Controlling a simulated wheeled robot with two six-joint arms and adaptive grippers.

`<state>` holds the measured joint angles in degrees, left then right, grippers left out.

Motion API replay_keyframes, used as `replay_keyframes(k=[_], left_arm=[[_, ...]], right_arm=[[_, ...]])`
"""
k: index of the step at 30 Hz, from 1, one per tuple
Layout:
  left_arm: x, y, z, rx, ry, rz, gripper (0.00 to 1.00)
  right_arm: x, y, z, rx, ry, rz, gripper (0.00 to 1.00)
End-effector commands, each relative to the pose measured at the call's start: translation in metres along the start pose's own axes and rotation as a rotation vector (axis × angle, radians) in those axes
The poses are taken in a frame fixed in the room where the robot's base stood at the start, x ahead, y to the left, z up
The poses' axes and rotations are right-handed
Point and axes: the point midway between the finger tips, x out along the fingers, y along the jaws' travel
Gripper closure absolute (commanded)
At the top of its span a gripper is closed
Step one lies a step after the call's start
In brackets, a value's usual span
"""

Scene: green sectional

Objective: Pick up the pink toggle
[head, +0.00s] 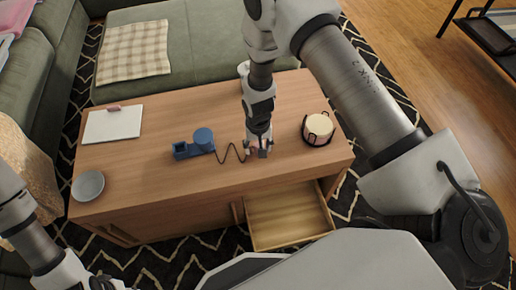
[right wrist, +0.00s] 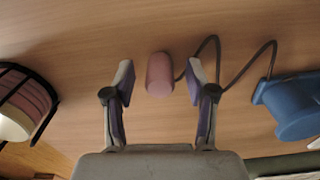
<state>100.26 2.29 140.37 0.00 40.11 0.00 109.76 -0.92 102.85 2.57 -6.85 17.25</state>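A small pink rounded block, which I take to be the toggle, lies on the wooden tabletop in the right wrist view (right wrist: 160,73). My right gripper (right wrist: 160,82) is open, with one finger on each side of the block and gaps between. In the head view, my right gripper (head: 259,150) points down at the front middle of the table (head: 215,172) and mostly hides the block. A dark cord runs beside the block to a blue device (head: 203,141), also in the right wrist view (right wrist: 295,107). My left arm shows at the lower left; its fingertips are not in view.
A cream candle in a black holder (head: 318,128) stands right of the right gripper. An open drawer (head: 287,214) juts from the table front. A white board (head: 112,125) with a small pink item and a grey plate (head: 88,186) lie at left.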

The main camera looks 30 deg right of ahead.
Motion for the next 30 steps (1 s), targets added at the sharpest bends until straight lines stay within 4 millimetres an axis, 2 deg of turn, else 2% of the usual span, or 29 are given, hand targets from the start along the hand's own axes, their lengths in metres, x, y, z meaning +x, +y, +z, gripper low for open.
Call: replay_keyframes(k=[1,3,4,17,30], left_arm=[[0.0,0.0,0.0,0.0,0.0,0.0,0.6],[0.0,0.0,0.0,0.0,0.0,0.0,0.6],[0.0,0.0,0.0,0.0,0.0,0.0,0.6],[-0.002,0.0,0.0,0.0,0.0,0.0,0.6],[-0.034,0.0,0.0,0.0,0.0,0.0,0.6]], right_arm=[[0.0,0.0,0.0,0.0,0.0,0.0,0.64],[0.0,0.0,0.0,0.0,0.0,0.0,0.89],[0.0,0.0,0.0,0.0,-0.001,0.0,0.97],[-0.002,0.0,0.001,0.0,-0.001,0.0,0.97],[-0.036,0.0,0.002,-0.002,-0.001,0.0,0.97]])
